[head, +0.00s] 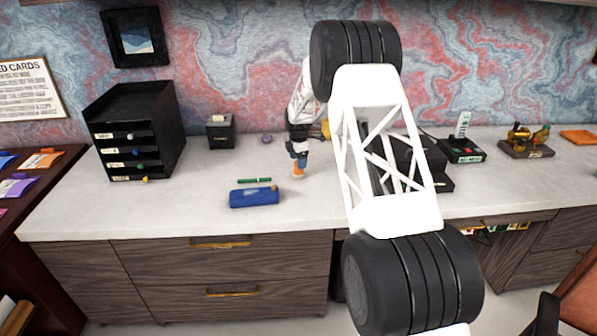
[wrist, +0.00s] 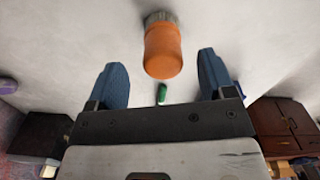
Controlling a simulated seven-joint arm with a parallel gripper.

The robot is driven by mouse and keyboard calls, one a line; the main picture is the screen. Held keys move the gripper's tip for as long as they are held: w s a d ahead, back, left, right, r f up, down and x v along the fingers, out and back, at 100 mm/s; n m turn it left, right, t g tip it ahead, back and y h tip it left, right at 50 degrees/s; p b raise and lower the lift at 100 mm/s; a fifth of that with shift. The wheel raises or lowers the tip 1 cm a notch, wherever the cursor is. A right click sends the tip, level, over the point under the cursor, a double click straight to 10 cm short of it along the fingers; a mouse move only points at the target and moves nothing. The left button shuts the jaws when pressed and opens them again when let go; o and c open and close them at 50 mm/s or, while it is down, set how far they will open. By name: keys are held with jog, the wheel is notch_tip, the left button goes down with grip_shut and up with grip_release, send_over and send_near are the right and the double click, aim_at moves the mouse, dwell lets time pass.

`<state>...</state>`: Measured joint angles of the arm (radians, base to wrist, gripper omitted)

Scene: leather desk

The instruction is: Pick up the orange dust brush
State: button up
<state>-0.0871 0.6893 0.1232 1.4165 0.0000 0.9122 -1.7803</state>
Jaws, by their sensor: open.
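The orange dust brush (wrist: 163,52) has a rounded orange handle and grey bristles. In the wrist view it lies ahead of my gripper (wrist: 163,80), roughly centred between the two blue fingers. The fingers are apart with nothing held between them. In the head view the brush (head: 298,169) stands on the pale desk top, directly below my gripper (head: 298,155). The gripper hides part of its upper end, and I cannot tell whether they touch.
A blue case (head: 254,198) and a green pen (head: 254,181) lie left of the brush. A black drawer stack (head: 135,135) stands at the left and a small black box (head: 221,131) at the back. The desk around the brush is clear. My arm hides some items at right.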

jog(key=shift+s+d+f, duration=0.1)
jog(key=shift+s+f, duration=0.05)
jog(key=shift+f, duration=1.95)
jog(key=c, duration=1)
jog(key=shift+r, duration=0.2)
jog(key=shift+r, duration=1.5)
jog(key=shift+s+r, duration=0.15)
jog(key=shift+s, duration=0.15)
jog(key=s, duration=0.5)
jog(key=s+d+r, duration=0.1)
jog(key=s, duration=0.9)
jog(key=shift+s+d+r, duration=0.15)
